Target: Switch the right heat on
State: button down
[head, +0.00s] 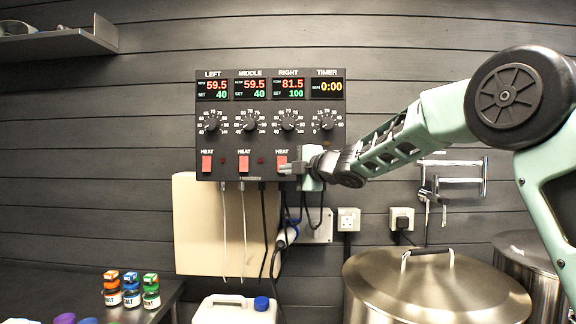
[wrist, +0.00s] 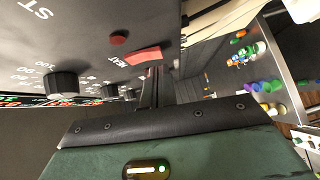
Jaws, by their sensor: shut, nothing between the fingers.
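The black control panel (head: 270,125) hangs on the wall, with columns labelled LEFT, MIDDLE, RIGHT and TIMER. The right heat switch (head: 282,162) is a red rocker low in the RIGHT column; it also shows in the wrist view (wrist: 143,54), beside a dull red lamp (wrist: 118,38). My gripper (head: 290,169) is shut and empty, its tips at or very near the lower right of this switch. I cannot tell whether they touch. The gripper hides the right lamp in the head view. The right display (head: 290,88) reads 81.5, set 100.
The left heat switch (head: 207,163) and middle heat switch (head: 244,163) sit in the same row. Knobs (head: 289,122) are above. Cables hang below the panel. A lidded steel pot (head: 430,285), a white jug (head: 235,310) and several small jars (head: 131,290) stand lower down.

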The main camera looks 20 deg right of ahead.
jog(key=shift+w+d, duration=0.1)
jog(key=shift+w, duration=0.35)
jog(key=shift+f, duration=0.15)
jog(key=shift+w+b, duration=0.2)
jog(key=shift+b, duration=0.5)
